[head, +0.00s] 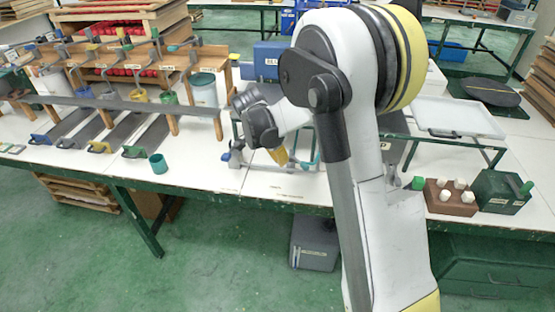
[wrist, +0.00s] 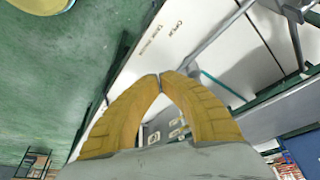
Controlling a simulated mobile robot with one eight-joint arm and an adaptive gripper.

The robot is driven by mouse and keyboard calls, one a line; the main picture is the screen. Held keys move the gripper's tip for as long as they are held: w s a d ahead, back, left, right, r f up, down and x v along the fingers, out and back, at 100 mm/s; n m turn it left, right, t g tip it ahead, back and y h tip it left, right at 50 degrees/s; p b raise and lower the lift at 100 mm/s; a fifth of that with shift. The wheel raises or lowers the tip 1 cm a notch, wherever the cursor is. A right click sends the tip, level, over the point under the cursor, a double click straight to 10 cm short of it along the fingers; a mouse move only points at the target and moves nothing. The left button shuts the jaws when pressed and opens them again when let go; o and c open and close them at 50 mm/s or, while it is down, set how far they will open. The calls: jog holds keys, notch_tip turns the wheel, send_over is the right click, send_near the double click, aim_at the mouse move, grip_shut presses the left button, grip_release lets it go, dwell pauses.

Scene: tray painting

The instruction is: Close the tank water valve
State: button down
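My gripper (head: 281,157) hangs over the middle of the white bench, at the frame and pipework. In the wrist view its two yellow fingers (wrist: 161,76) meet at the tips, with nothing seen between them. A grey pipe fitting with a blue end (head: 236,152) stands on the bench just left of the gripper. A teal rod (wrist: 222,86) runs beyond the fingers in the wrist view. I cannot tell for sure which part is the tank water valve, or how it is set. My arm hides part of this area.
A teal cup (head: 158,164) stands at the bench's front edge, left of the gripper. A white tray (head: 457,118) and a brown block with white pegs (head: 451,197) are at right.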

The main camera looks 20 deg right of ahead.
aim_at(299, 162)
jog(key=b+x, duration=0.3)
jog(key=x, duration=0.7)
jog(key=shift+s+b, duration=0.2)
jog(key=shift+b, duration=0.2)
jog(key=d, duration=0.1)
jog(key=d+b, duration=0.1)
jog(key=d, duration=0.1)
jog(key=shift+w+d, duration=0.15)
jog(key=shift+w, duration=0.15)
jog(key=shift+w+d+r, duration=0.1)
jog(key=shift+w+d, duration=0.05)
jog(key=shift+d, duration=0.2)
jog(key=shift+d, duration=0.1)
